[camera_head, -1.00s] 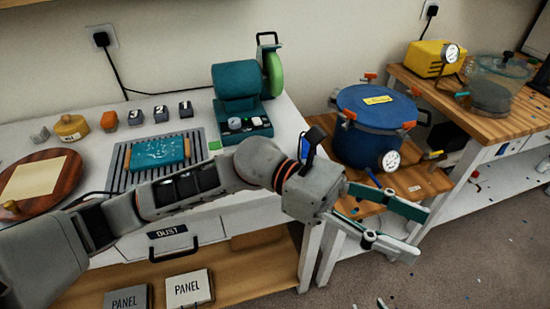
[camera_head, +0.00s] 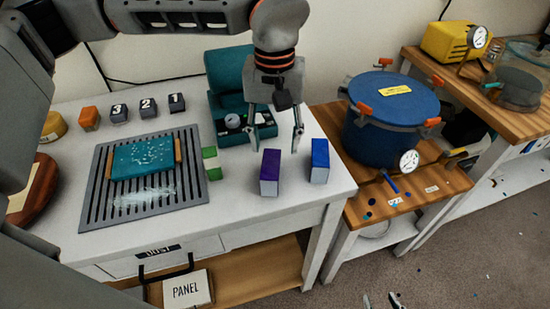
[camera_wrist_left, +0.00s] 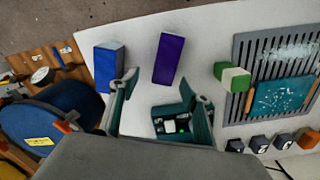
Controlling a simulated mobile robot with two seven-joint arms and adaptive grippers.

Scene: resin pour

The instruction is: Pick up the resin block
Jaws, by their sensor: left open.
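A purple block (camera_head: 270,173) and a blue block (camera_head: 319,161) stand apart on the right part of the white table; I cannot tell which is the resin block. My left gripper (camera_head: 275,146) points down, open and empty, just behind and above them. In the left wrist view the purple block (camera_wrist_left: 169,59) lies beyond the gap between the fingers (camera_wrist_left: 160,84), and the blue block (camera_wrist_left: 108,67) beyond one finger.
A teal slab (camera_head: 144,157) with wooden sides lies on a slotted grey grate (camera_head: 95,212). A green-and-white block (camera_head: 211,163) is beside it. A teal machine (camera_head: 228,75) stands behind my left gripper. A blue pressure pot (camera_head: 385,135) is on the wooden stand to the right.

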